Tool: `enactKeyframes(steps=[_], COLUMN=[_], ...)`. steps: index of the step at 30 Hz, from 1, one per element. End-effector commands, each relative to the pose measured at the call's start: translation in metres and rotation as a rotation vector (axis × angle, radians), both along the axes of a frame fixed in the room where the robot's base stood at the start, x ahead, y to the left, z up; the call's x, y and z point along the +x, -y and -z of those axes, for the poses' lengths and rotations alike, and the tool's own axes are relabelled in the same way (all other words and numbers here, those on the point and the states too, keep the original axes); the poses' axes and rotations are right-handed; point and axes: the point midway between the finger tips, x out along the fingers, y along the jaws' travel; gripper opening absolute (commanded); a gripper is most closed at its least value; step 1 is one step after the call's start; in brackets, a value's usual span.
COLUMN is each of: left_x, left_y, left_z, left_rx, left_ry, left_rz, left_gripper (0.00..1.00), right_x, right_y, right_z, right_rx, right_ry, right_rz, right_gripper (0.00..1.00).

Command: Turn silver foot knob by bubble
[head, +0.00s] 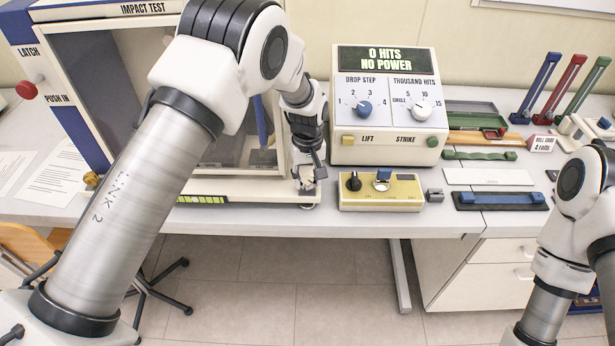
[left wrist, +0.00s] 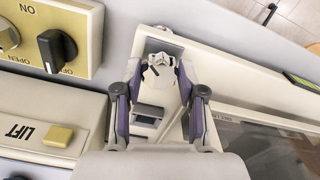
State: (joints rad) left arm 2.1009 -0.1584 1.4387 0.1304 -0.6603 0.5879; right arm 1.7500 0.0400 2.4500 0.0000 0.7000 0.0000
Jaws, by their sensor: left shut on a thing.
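The impact test machine (head: 250,187) stands at the left of the bench. Its green bubble level (head: 201,200) lies along its front base edge and partly shows in the left wrist view (left wrist: 302,82). The silver foot knob (left wrist: 160,62) is at the machine's front right corner. In the head view my left gripper (head: 308,182) comes down over that corner and hides most of the knob. In the left wrist view my left gripper (left wrist: 160,78) has its fingertips on both sides of the knob, shut on it. The bubble's exact position is too small to tell.
A yellow-beige switch box (head: 381,194) with a black knob stands close to the right of my left gripper. The control box (head: 385,105) reads "0 HITS NO POWER". A brass knob (head: 91,179) is at the machine's left front. My right arm (head: 560,260) is at the right.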

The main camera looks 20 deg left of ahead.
Motion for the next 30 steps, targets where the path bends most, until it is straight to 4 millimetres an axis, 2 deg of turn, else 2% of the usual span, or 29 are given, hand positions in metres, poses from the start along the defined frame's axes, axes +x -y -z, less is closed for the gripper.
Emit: enactKeyframes(steps=[4,5,6,7,16,19,23,30], left_x=[-0.001,-0.001,-0.001,-0.001,0.0,0.001,0.001,0.001], left_y=[0.0,0.0,0.0,0.0,0.0,0.0,0.0,0.0], left_z=[0.002,0.002,0.002,0.002,-0.001,-0.01,-0.035,-0.096], left_rx=[0.0,0.0,0.0,0.0,0.0,0.0,0.0,0.0], left_ry=[-0.004,-0.004,-0.004,-0.004,-0.001,0.002,0.004,0.001], left_rz=[0.0,0.001,0.001,0.001,0.001,0.001,0.001,0.001], left_gripper=[0.05,0.47,0.61,0.65,0.65,0.65,0.65,0.65], right_x=[0.0,0.0,0.0,0.0,0.0,0.0,0.0,0.0], right_y=[0.0,0.0,0.0,0.0,0.0,0.0,0.0,0.0], right_z=[0.0,0.0,0.0,0.0,0.0,0.0,0.0,0.0], right_rx=[0.0,0.0,0.0,0.0,0.0,0.0,0.0,0.0], right_ry=[0.0,0.0,0.0,0.0,0.0,0.0,0.0,0.0], right_rz=[0.0,0.0,0.0,0.0,0.0,0.0,0.0,0.0], right_gripper=[0.4,0.4,0.4,0.4,0.4,0.4,0.4,0.4])
